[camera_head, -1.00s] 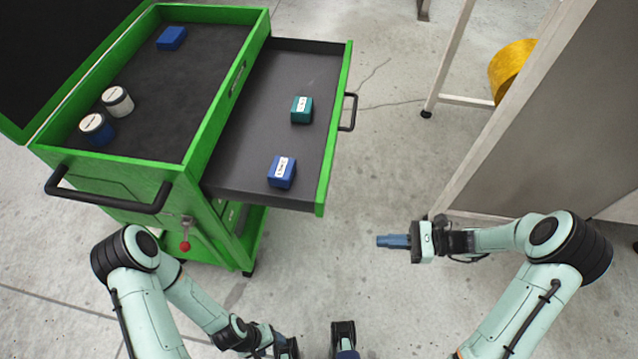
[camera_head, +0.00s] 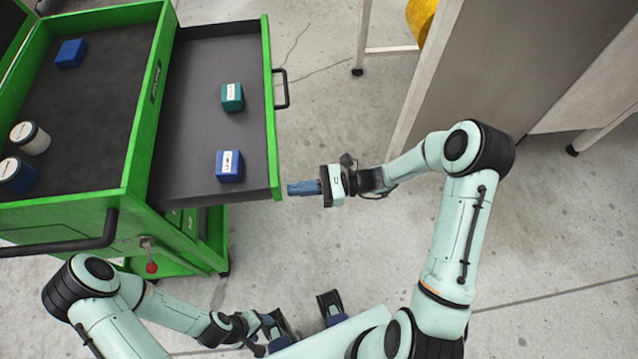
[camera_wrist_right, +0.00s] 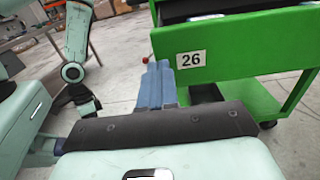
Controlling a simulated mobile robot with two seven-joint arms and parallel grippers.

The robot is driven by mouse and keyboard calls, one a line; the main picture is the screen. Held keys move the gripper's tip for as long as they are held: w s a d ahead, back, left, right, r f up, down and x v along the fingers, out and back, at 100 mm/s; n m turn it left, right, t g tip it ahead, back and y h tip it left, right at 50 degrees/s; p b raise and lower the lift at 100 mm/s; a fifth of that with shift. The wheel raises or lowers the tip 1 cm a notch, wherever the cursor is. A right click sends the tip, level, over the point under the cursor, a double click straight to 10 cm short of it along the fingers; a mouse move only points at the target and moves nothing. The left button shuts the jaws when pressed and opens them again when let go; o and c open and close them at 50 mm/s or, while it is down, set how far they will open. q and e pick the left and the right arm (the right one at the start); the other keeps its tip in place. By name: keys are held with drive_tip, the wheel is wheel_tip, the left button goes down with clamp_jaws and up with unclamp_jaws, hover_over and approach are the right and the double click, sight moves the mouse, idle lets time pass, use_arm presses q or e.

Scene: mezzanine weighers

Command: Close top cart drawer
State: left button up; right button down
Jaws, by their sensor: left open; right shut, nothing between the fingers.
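The green cart's top drawer (camera_head: 190,180) is pulled out to the right, with a dark lining, a green front panel (camera_head: 270,115) and a black handle (camera_head: 283,89). It holds a teal box (camera_head: 232,97) and a blue box (camera_head: 229,166). My right gripper (camera_head: 290,189) is shut and empty, its fingertips just right of the front panel's near end. I cannot tell whether they touch. In the right wrist view its blue fingers (camera_wrist_right: 158,85) show together beside a green panel (camera_wrist_right: 225,62) with a "26" label. My left gripper (camera_head: 300,317) is open and empty, low in the head view.
The cart's top tray (camera_head: 85,115) holds a blue box (camera_head: 71,53) and two white-lidded jars (camera_head: 30,138). A black push handle (camera_head: 60,246) and a red-knobbed lever (camera_head: 151,266) are at the near side. A grey panel (camera_head: 480,70) stands to the right. Floor between is clear.

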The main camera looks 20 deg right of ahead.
drive_tip(key=shift+w+a, duration=0.2)
drive_tip(key=shift+a, duration=0.5)
drive_tip(key=b, duration=0.5)
approach(182, 203)
drive_tip(key=x, duration=0.8)
drive_tip(key=shift+w+a, duration=0.1)
drive_tip(key=shift+a, duration=0.3)
drive_tip(key=shift+w+a, duration=0.2)
drive_tip(key=shift+a, duration=0.35)
drive_tip(key=shift+d, duration=0.15)
